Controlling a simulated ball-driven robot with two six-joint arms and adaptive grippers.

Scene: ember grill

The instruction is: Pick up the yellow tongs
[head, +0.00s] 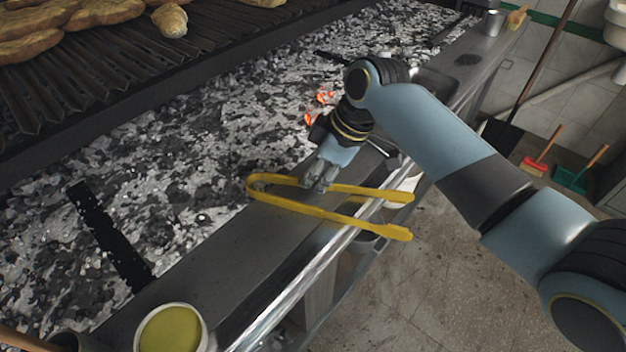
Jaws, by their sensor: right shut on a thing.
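The yellow tongs (330,220) are at the grill's front ledge (237,250). Their bend points left and their two arms spread to the right, with the tips out past the metal rail. My right gripper (318,182) is above the ledge and shut on the tongs, at the far arm near the bend. I cannot tell whether the tongs touch the ledge. My left gripper is not in view.
A bowl of yellow-green liquid (170,330) stands on the ledge at lower left. Ash and coals (200,130), some glowing, fill the bed behind. Bread (100,12) lies on the grate. A metal rail (290,285) runs along the front, with open floor (430,290) beyond.

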